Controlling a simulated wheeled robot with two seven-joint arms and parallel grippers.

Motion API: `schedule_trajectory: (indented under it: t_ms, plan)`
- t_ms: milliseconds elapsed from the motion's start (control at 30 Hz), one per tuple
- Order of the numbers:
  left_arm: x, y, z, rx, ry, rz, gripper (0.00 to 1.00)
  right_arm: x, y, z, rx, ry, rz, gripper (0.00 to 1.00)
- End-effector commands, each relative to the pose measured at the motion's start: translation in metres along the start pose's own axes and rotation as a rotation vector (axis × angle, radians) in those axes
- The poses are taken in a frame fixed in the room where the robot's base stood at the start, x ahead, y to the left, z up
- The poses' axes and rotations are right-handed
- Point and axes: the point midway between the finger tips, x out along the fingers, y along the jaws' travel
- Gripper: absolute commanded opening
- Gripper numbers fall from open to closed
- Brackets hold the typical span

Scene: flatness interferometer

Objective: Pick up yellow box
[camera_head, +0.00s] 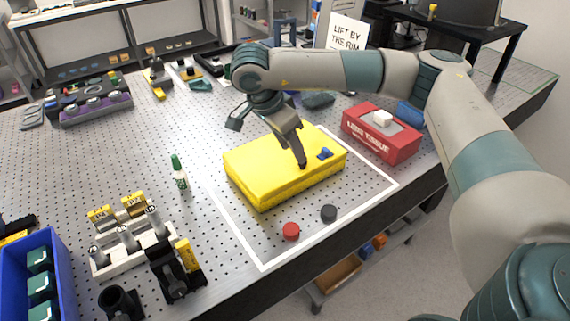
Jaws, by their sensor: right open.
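The yellow box (270,181) lies on the perforated metal table, inside a white outlined rectangle. A small blue piece (325,153) sits on its top at the right. I cannot tell whether the fingertips touch the box. The arm and gripper hide part of the box's back edge. My left gripper is not in view.
A red tissue box (380,134) stands right of the yellow box. A red cap (291,231) and a dark cap (328,213) lie in front. A small green-topped bottle (179,173) stands to the left. A blue bin (37,281) is at the front left.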

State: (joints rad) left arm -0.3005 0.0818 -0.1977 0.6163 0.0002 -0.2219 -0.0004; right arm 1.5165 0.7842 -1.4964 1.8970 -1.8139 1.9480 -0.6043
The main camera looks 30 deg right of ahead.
Motion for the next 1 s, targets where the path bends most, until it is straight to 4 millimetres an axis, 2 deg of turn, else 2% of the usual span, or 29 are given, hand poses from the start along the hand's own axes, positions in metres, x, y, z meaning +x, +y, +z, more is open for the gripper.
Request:
schedule_trajectory:
  t_ms: [200,633,1000]
  plan:
    - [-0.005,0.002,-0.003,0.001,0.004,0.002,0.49,0.012,0.0,0.0,0.0,0.0,-0.001,0.41]
    - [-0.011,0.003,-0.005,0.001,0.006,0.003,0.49,0.016,0.0,-0.003,0.002,0.0,0.0,0.41]
    - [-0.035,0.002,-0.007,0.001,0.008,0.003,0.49,0.055,-0.001,-0.01,0.001,0.0,0.002,0.41]
